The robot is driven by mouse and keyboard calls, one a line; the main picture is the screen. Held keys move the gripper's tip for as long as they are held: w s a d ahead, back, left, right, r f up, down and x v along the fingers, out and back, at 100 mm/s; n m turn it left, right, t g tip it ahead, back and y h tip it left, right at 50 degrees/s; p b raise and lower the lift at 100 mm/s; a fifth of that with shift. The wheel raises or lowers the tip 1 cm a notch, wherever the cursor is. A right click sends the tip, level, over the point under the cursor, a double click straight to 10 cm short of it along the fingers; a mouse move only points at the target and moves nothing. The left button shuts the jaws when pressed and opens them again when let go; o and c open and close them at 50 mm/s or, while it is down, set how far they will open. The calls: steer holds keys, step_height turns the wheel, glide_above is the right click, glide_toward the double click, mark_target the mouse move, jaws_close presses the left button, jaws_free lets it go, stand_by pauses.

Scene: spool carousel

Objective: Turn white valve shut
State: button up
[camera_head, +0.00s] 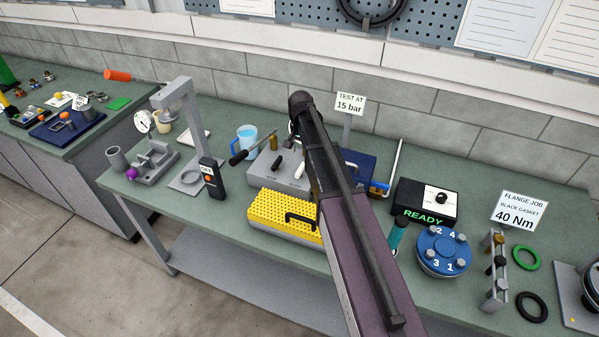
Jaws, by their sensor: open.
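A grey test block (262,172) stands on the green bench, left of my arm. A small white valve handle (299,169) sits on top of the block, close beside my arm. A small black handle (277,163) is to its left. My dark arm crosses the middle of the picture and covers the block's right part. My gripper's fingers do not show, and I cannot tell how far they are from the white handle.
A long black-gripped lever (240,157) sticks out left from the block. A yellow perforated case (275,217) stands in front. A blue mug (246,138) is behind. A black READY box (425,203) and a blue flange (443,250) stand right of my arm.

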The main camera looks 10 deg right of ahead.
mark_target(300, 168)
steer(key=shift+f+b, duration=3.95)
steer(key=shift+f, duration=0.3)
jaws_close()
